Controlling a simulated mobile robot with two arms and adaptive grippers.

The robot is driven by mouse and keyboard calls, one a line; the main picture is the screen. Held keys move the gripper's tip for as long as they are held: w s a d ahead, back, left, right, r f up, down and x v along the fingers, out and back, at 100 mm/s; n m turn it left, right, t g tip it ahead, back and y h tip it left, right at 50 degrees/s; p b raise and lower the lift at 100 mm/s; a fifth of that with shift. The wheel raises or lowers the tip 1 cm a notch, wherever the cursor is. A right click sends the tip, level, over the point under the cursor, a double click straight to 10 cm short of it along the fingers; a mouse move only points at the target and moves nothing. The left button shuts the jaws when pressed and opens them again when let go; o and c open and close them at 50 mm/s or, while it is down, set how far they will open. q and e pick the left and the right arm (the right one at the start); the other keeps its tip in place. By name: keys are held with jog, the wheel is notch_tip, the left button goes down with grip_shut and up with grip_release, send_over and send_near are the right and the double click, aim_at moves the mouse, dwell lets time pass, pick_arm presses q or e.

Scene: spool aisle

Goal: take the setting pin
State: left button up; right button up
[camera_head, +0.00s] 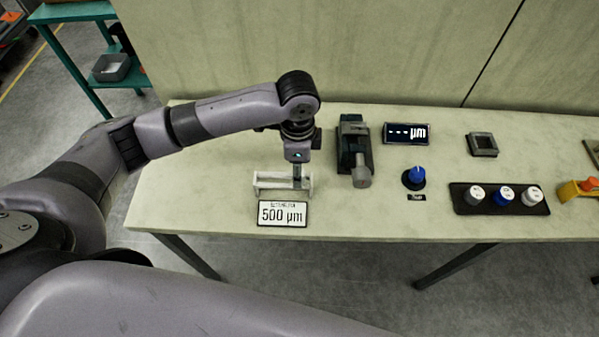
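A small pale rack (270,186) stands near the left front of the bench, behind a sign (283,213) reading "500 µm". A light bar shows along the rack, but I cannot clearly tell the setting pin from the rack itself. My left gripper (298,180) points straight down at the right half of the rack, its fingers reaching the height of the bar. The fingers look close together. They are too small to tell whether they are shut or hold anything. My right gripper is not in view.
Right of the rack stand a dark gauge-like device (354,150), a display (407,133) reading "--- µm", and a blue knob (414,178). Further right are a square frame (482,144), a black tray (498,209) with three capped spools, and a yellow-orange item (578,190). A wall (400,50) backs the bench.

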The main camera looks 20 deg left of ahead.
pick_arm(q)
notch_tip(320, 180, down, 2)
jog(key=shift+f, duration=0.2)
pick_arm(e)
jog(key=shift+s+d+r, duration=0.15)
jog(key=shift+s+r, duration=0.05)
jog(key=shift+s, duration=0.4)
pick_arm(q)
jog(key=shift+c, duration=0.6)
jog(key=c, duration=1)
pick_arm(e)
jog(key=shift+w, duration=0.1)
